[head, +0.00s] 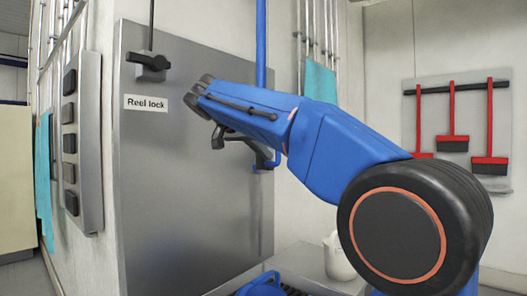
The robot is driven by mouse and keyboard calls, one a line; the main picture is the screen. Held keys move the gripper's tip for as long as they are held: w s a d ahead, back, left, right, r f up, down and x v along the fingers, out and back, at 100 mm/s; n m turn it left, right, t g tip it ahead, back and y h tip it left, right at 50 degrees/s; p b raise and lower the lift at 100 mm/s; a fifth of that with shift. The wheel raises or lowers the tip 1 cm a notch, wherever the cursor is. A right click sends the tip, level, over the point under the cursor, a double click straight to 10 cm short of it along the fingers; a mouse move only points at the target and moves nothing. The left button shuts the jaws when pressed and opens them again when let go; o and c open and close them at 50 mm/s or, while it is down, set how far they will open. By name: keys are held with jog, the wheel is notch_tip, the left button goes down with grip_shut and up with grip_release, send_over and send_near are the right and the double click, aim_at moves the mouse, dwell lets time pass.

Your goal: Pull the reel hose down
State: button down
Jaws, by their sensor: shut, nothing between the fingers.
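My gripper (199,91) is shut and empty in front of the panel, right of the label. It appears apart from the blue hose.
The grey metal panel (190,210) stands close behind my gripper. A grey box with dark buttons (89,140) is at the left. Red-handled brushes (452,115) hang on the right wall. A white jug (338,258) stands low behind my arm. Teal cloths hang on both sides.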

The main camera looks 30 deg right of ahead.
notch_tip(320, 180, down, 22)
jog(key=shift+f, duration=0.25)
dwell(0.4)
